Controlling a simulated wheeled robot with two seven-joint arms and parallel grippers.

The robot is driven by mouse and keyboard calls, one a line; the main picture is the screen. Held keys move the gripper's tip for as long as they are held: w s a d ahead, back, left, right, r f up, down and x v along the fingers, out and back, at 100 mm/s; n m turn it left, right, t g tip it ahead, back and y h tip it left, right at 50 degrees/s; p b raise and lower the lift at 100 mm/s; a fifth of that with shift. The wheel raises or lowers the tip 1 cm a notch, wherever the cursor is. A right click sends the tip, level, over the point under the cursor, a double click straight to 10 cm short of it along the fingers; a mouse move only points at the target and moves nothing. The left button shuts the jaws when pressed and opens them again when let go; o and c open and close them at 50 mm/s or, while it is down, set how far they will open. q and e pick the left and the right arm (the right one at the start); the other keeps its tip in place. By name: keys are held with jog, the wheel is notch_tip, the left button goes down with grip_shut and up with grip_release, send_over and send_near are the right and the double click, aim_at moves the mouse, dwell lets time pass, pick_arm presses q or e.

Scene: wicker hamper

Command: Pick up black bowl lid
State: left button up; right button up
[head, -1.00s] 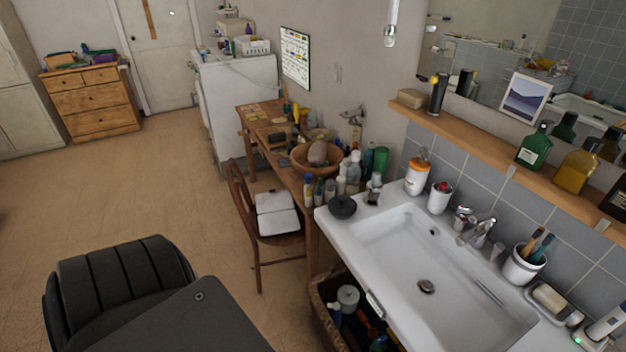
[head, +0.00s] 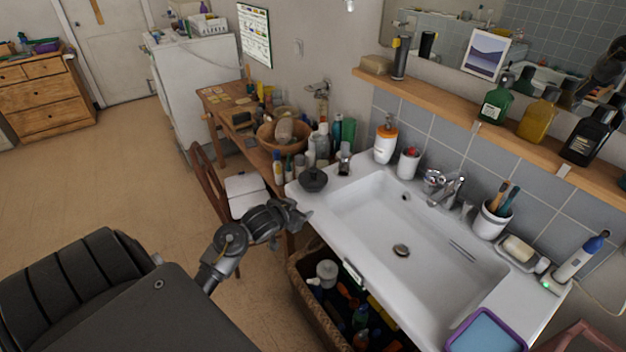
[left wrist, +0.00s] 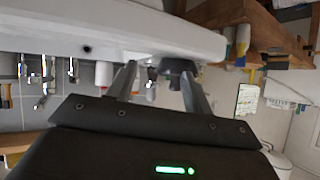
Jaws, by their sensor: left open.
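The black bowl lid (head: 313,180), round and dark with a knob on top, rests on the white sink counter's near left corner in the head view. In the left wrist view the lid (left wrist: 178,66) shows dark beyond the fingertips, nearer the right-hand finger and partly covered by it. My left gripper (head: 299,214) is just in front of and below the lid, at the counter's edge. In the left wrist view its two fingers (left wrist: 158,72) are spread apart with nothing held between them. My right gripper is not in view.
The white sink (head: 400,225) lies right of the lid. A wicker hamper (head: 318,312) with several items is below the counter. A chair (head: 205,185) stands left of my gripper.

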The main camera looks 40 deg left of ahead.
aim_at(313, 169)
pick_arm(q)
jog(key=w+a+r+n+t, duration=0.1)
jog(key=w+a+r+t, duration=0.1)
jog(key=w+a+r, duration=0.35)
jog(key=x, duration=0.5)
jog(key=shift+w+a+r, duration=0.15)
jog(key=shift+w, duration=0.05)
jog(key=shift+w+p, duration=0.3)
jog(key=shift+p, duration=0.1)
jog(key=shift+p+x, duration=0.45)
jog(key=shift+x, duration=1.8)
jog(key=shift+c, duration=0.2)
jog(key=c, duration=1.1)
jog(key=shift+o, duration=0.2)
jog(key=shift+r, duration=0.1)
